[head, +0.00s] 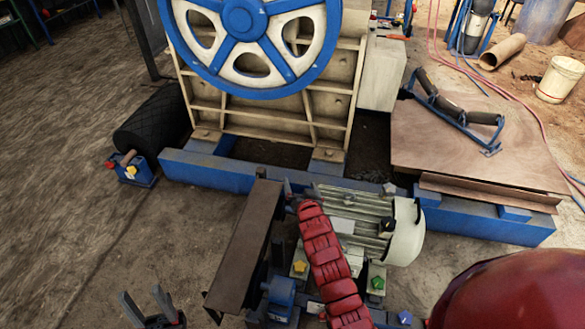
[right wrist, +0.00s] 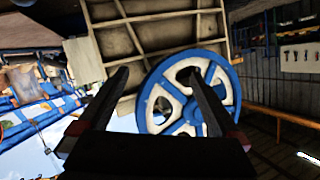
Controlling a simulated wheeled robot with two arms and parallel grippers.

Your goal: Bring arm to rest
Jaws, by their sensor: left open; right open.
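My left gripper (head: 150,304) is at the bottom left of the head view, low and near the picture's edge. Its two dark fingers stand apart with nothing between them. My right gripper (right wrist: 157,80) shows in the right wrist view, its two dark fingers wide apart and empty. They point toward the crusher, whose blue-rimmed flywheel (right wrist: 155,122) appears behind them.
The jaw crusher's flywheel (head: 257,82) stands behind a blue base beam (head: 220,185). A brown metal guard (head: 245,245) rises between my two grippers. A roller frame (head: 452,112) lies on a brown plate (head: 430,155) at right. Floor at left is mostly clear.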

